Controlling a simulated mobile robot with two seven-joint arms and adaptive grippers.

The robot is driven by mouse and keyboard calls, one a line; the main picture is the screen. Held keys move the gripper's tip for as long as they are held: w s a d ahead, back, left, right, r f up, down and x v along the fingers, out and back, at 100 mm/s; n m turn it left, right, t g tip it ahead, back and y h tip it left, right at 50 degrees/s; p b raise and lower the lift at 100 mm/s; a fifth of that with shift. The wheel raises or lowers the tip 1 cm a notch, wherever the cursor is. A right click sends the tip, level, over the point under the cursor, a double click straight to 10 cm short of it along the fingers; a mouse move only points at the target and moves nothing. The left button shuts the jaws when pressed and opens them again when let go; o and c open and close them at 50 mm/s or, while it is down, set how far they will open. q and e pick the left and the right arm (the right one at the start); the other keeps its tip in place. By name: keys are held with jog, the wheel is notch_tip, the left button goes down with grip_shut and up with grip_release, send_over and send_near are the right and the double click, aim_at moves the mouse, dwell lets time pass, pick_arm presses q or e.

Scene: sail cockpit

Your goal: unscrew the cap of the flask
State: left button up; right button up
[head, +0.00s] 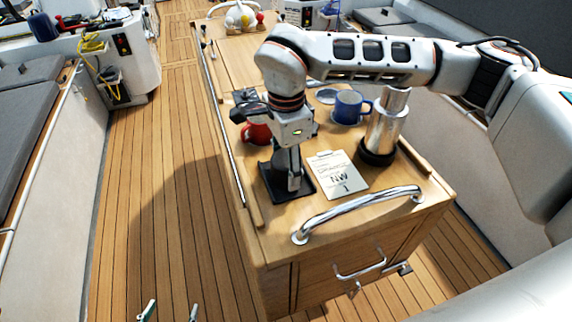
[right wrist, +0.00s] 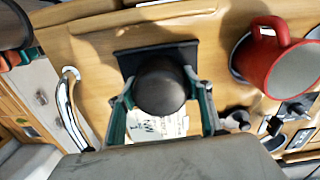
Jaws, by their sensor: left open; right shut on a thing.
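A red mug (head: 256,133) stands behind the flask, left of a blue mug (head: 349,107). A silver cylinder with a black base (head: 386,128) stands at the right. A printed card (head: 338,176) lies beside the mat. A steel rail (head: 360,213) edges the table's front.

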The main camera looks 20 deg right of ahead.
jog(key=o, duration=1.2)
jog(key=shift+f, duration=0.1)
